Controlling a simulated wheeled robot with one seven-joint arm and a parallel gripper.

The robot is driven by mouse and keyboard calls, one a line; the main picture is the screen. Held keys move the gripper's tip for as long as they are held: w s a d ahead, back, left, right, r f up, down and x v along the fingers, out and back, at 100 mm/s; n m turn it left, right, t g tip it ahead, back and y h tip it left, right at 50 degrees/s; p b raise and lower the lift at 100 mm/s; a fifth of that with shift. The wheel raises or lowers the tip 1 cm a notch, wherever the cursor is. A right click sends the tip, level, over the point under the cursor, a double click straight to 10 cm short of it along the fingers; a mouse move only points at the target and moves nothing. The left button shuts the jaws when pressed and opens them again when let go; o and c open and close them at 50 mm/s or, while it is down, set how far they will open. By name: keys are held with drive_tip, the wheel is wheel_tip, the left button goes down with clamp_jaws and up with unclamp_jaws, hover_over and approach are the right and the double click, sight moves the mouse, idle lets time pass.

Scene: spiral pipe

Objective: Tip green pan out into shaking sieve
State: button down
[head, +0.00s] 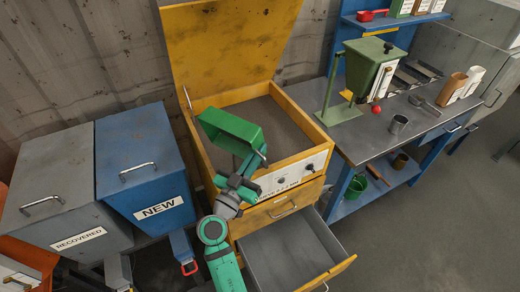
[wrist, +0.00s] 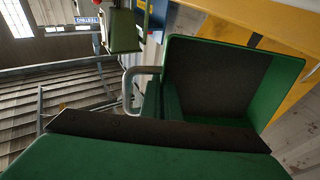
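The green pan (head: 232,132) is raised over the shaking sieve, a yellow box (head: 318,134) with its lid (head: 225,45) standing open. A grey mesh or bed (head: 285,122) shows inside the box. My gripper (head: 258,160) is at the pan's near right end, closed on its handle. The pan looks tilted in the head view. In the wrist view the pan (wrist: 284,75) fills the upper right, with a dark grey inside and a grey bar handle (wrist: 131,88). I cannot tell whether it holds material. The fingertips are mostly hidden.
An empty-looking drawer (head: 290,255) stands open below the sieve, beside my arm. Left are a grey RECOVERED bin (head: 60,185) and a blue NEW bin (head: 140,160), both lidded. Right is a workbench (head: 400,150) with a green hopper (head: 372,65), cups and scoops.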

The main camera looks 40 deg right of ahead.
drive_tip(key=a+h, duration=0.1)
drive_tip(key=a+t+h, duration=0.1)
drive_tip(key=h, duration=0.1)
drive_tip(key=s+a+h, duration=0.1)
drive_tip(key=shift+f+n+t, duration=0.3)
drive_tip(key=shift+f, duration=0.05)
drive_tip(key=shift+t+h, duration=0.3)
drive_tip(key=shift+w+f, duration=0.1)
drive_tip(key=shift+f, duration=0.1)
idle(1.3)
drive_tip(key=shift+w+d+r+g+y, duration=0.2)
drive_tip(key=shift+d+g+y, duration=0.35)
drive_tip(key=shift+y, duration=0.3)
drive_tip(key=shift+w+d+r+g+y, duration=0.1)
drive_tip(key=shift+d+r+g+y, duration=0.2)
drive_tip(key=shift+d+y, duration=0.45)
drive_tip(key=shift+w+d+f+m+g+y, duration=0.15)
drive_tip(key=shift+d+m+g+y, duration=0.1)
drive_tip(key=shift+y, duration=0.35)
drive_tip(key=shift+w+d+r+m+g+y, duration=0.1)
drive_tip(key=shift+d+m+g+y, duration=0.1)
drive_tip(key=shift+y, duration=0.4)
drive_tip(key=shift+d, duration=0.1)
